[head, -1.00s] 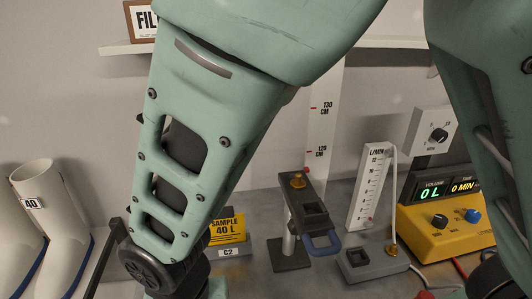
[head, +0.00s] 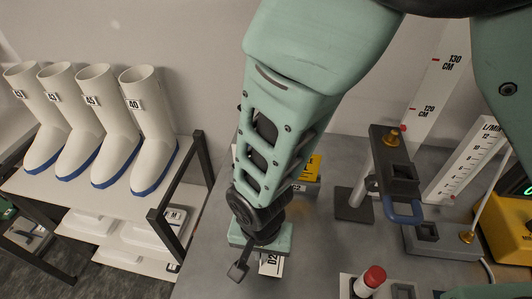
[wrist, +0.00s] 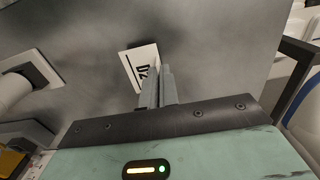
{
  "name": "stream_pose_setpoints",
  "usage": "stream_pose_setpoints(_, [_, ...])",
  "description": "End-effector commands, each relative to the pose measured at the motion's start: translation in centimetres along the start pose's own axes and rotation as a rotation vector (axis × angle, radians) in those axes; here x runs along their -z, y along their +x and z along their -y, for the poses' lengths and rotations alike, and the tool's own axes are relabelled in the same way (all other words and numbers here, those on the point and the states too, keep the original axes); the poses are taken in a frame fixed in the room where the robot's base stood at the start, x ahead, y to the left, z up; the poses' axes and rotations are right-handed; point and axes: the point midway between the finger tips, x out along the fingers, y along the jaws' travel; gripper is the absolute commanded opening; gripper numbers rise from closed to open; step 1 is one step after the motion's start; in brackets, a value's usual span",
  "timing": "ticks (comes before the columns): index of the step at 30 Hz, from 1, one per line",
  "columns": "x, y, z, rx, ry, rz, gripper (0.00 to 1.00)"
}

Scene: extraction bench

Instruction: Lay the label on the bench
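The label, a white card marked D2 (head: 270,264), shows just below my gripper (head: 258,252) in the head view. In the wrist view the label (wrist: 137,62) is tilted, and its right edge runs in between my fingertips (wrist: 160,72). My fingers are close together, shut on the label's edge; the near part of the card is hidden by the left finger. The grey bench (head: 215,280) lies below. I cannot tell whether the card touches it.
White boots (head: 135,130) stand on a rack at left. The bench around my gripper is mostly clear.

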Motion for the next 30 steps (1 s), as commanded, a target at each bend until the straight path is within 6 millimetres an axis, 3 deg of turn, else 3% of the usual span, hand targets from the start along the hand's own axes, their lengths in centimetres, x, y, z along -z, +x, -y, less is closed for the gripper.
stream_pose_setpoints(4, [0.0,1.3,-0.1,-0.001,0.0,0.0,0.0])
stream_pose_setpoints(16, [0.0,1.9,0.0,0.0,0.0,0.0,0.0])
stream_pose_setpoints(17, [0.0,1.9,0.0,0.001,0.0,0.0,0.05])
stream_pose_setpoints(19, [0.0,1.8,0.0,0.001,0.0,-0.001,0.24])
stream_pose_setpoints(30, [0.0,1.2,0.0,0.002,0.0,-0.001,0.24])
